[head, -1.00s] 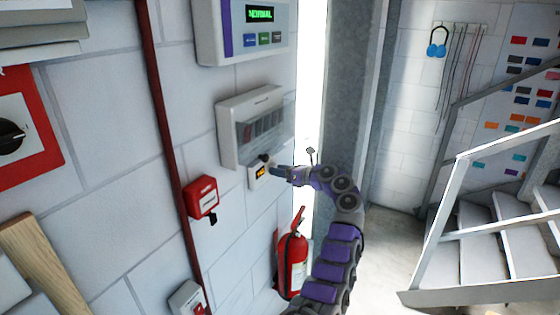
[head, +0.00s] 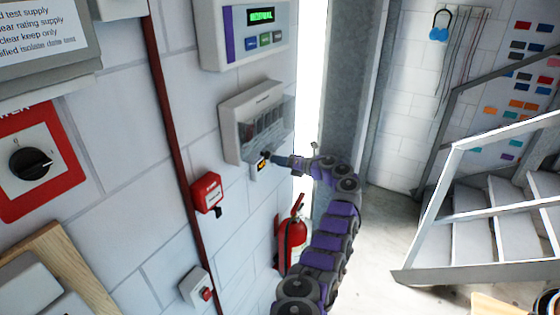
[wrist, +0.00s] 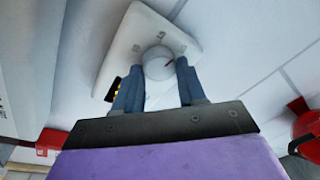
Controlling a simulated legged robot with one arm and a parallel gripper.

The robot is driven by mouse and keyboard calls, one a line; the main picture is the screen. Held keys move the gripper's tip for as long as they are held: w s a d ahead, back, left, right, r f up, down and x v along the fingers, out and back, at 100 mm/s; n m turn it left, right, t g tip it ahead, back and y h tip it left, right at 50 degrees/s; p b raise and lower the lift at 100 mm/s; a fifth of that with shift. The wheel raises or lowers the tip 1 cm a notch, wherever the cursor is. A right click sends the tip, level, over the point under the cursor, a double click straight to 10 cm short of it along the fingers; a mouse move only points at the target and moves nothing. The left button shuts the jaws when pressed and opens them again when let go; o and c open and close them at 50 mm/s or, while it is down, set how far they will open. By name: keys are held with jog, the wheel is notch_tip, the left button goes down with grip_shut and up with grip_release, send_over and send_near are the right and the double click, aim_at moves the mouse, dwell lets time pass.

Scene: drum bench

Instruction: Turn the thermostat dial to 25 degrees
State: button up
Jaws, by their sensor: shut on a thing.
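The thermostat (head: 259,170) is a small white plate on the wall with an amber display, just below a clear-fronted box. In the wrist view its plate (wrist: 133,30) shows a round white dial (wrist: 158,63) with a dark pointer mark toward the upper right. My gripper (wrist: 156,78) has its two blue-grey fingers on either side of the dial, shut on it. In the head view my gripper (head: 274,160) reaches the thermostat from the right and hides the dial. The display is mostly covered by a finger in the wrist view, and its number cannot be read.
A clear-fronted breaker box (head: 257,122) is right above the thermostat, with a control panel (head: 248,35) higher up. A red call box (head: 207,192) is at lower left, and a fire extinguisher (head: 291,240) stands below. Stairs (head: 490,215) are at right, with open floor before them.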

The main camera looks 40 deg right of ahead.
jog(key=shift+d+r, duration=0.1)
jog(key=shift+r, duration=0.05)
jog(key=o, duration=1.1)
jog(key=shift+w+d+f, duration=0.1)
jog(key=shift+d+f, duration=0.1)
jog(key=shift+d, duration=0.05)
jog(key=shift+c, duration=0.2)
jog(key=shift+a, duration=0.2)
